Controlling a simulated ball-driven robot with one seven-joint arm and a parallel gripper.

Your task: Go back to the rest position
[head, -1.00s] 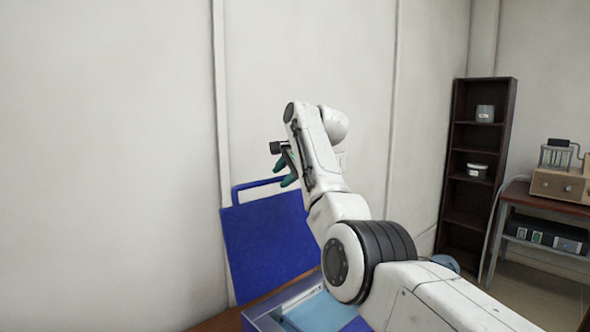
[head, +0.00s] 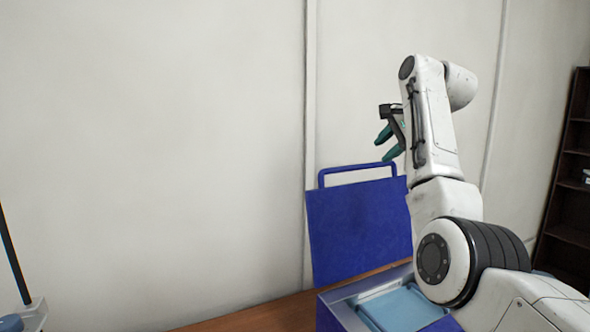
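My gripper (head: 385,146) shows in the head view right of the middle, at the end of my raised, folded white arm. Its two green-tipped fingers point left and are spread apart, with nothing between them. It hangs in the air above an upright blue lid (head: 355,230) with a blue handle loop, apart from it.
Below my arm an open box (head: 345,300) with a grey rim and a light-blue inside stands on a brown wooden table (head: 270,316). A dark shelf (head: 572,190) stands at the right edge. A stand with a dark rod (head: 14,255) is at the lower left. The pale wall behind is bare.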

